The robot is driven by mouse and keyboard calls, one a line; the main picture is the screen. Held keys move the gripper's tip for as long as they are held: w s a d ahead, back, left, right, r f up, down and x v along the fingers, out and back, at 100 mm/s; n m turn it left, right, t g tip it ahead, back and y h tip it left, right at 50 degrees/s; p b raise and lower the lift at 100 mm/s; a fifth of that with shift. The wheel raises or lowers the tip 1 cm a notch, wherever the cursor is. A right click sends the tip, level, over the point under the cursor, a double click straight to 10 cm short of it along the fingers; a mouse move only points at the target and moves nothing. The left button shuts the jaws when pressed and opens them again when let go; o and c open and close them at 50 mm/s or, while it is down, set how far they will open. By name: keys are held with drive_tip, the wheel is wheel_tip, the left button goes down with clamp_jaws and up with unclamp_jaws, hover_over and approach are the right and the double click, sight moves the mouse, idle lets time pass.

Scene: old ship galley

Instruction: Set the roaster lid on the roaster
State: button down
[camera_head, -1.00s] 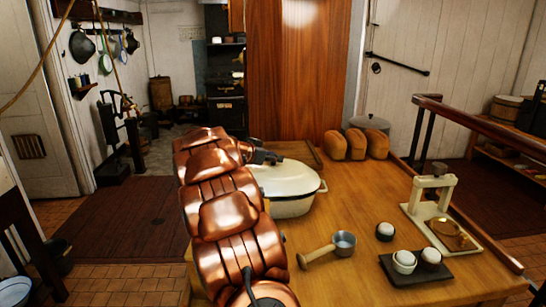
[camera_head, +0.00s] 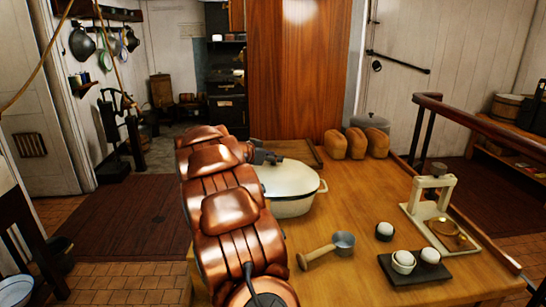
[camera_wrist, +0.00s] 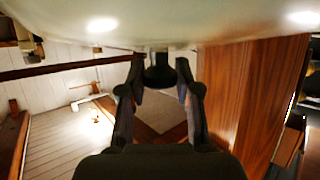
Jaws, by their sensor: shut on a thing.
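The cream-white roaster lid (camera_head: 292,178) is over the white roaster (camera_head: 292,208) on the wooden table. Its rim lines up closely with the roaster in the head view, and I see no clear gap; whether it is fully seated I cannot tell. My gripper (camera_head: 264,157) is at the top of the lid, partly behind my copper arm. In the wrist view, my gripper (camera_wrist: 160,80) is shut on the lid's dark knob (camera_wrist: 158,72). The lid's pale surface (camera_wrist: 130,22) fills the top of that view. The roaster's left side is hidden by my arm.
Bread loaves (camera_head: 356,143) and a lidded grey pot (camera_head: 371,122) stand behind the roaster. Bare tabletop lies right of the roaster.

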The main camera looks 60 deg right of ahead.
drive_tip(key=shift+f+p, duration=0.5)
drive_tip(key=shift+p, duration=0.2)
idle(1.0)
drive_tip(key=c, duration=0.7)
unclamp_jaws()
drive_tip(key=shift+r+p, duration=3.95)
drive_tip(key=shift+p, duration=0.6)
drive_tip(key=shift+w, duration=0.15)
